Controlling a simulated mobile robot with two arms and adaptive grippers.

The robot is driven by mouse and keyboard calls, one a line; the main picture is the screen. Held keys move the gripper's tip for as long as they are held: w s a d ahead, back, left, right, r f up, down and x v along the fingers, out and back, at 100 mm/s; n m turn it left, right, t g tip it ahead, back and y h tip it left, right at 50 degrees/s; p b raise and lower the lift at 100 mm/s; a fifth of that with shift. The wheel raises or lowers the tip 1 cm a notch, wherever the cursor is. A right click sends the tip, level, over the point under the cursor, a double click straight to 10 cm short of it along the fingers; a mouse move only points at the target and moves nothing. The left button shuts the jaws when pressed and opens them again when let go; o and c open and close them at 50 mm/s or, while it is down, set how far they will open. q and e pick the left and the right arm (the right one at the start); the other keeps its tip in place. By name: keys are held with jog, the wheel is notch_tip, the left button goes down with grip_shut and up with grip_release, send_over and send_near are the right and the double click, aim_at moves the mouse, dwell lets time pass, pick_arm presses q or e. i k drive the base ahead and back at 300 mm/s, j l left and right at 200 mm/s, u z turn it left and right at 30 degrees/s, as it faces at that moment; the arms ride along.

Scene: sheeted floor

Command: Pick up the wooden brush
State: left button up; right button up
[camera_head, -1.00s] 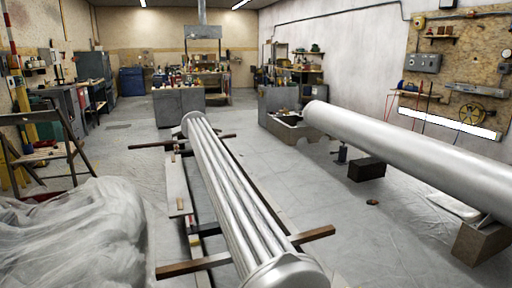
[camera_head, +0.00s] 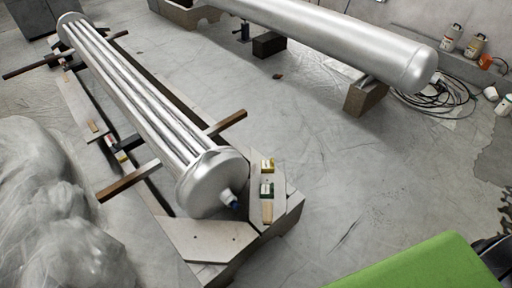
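A small wooden piece (camera_head: 267,211), which may be the wooden brush, lies on the grey end board of the low stand, right of the tube bundle's capped end. It is too small to tell for sure. A dark green and white item (camera_head: 266,190) touches or adjoins its far end. A similar small wooden piece (camera_head: 93,127) lies on the long plank left of the bundle. Neither of my grippers is in view.
The tube bundle (camera_head: 140,95) rests on wooden crossbars (camera_head: 130,180) that stick out sideways. A large metal cylinder (camera_head: 330,35) lies on blocks behind. Plastic sheeting (camera_head: 45,215) heaps at left. Cables (camera_head: 440,98) coil at right. The floor between is mostly clear.

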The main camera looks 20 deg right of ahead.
aim_at(267, 209)
jog(key=i+l+z, duration=0.1)
jog(key=z, duration=0.6)
